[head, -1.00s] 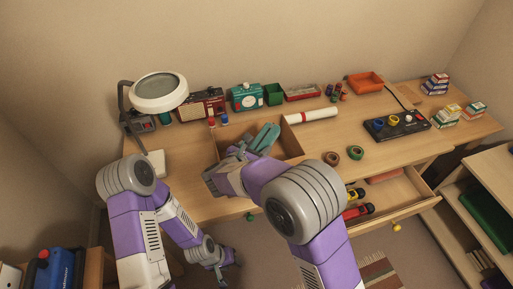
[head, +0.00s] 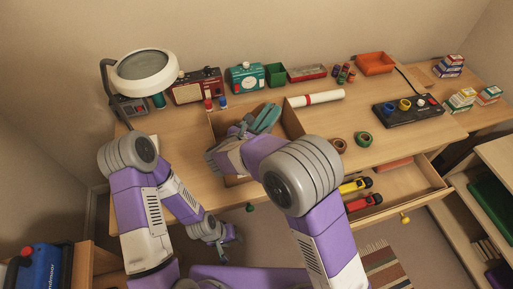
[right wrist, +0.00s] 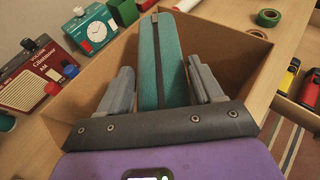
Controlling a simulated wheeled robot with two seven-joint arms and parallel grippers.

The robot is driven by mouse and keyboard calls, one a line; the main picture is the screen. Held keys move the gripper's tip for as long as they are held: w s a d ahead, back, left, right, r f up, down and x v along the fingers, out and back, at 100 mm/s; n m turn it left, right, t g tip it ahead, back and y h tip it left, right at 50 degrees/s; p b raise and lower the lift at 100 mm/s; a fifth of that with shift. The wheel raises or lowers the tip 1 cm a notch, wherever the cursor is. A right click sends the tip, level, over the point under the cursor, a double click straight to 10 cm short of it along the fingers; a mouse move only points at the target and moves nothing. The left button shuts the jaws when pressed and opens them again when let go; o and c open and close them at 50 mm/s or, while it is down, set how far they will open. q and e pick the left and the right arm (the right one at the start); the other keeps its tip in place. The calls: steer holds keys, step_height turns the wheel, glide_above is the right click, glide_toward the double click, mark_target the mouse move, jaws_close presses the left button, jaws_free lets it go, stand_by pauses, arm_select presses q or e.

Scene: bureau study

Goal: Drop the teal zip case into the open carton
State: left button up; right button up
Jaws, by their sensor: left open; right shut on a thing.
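The teal zip case (head: 266,117) is gripped by my right gripper (head: 243,130), over the open carton (head: 293,121). In the right wrist view the case (right wrist: 163,58) stands long and narrow between the two grey fingers (right wrist: 162,88), with the brown carton walls (right wrist: 238,52) around it. I cannot tell whether the case touches the carton's bottom. My right forearm hides the carton's near side. My left gripper (head: 228,236) is open and empty, low in front of the desk's front edge.
An open drawer (head: 400,190) juts out at the right front.

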steer(key=shift+f, duration=0.2)
steer(key=o, duration=1.2)
steer(key=p+v, duration=0.1)
steer(key=v, duration=0.6)
steer(key=shift+s+a+r, duration=0.1)
steer(key=shift+s+a, duration=0.05)
steer(key=shift+s, duration=0.05)
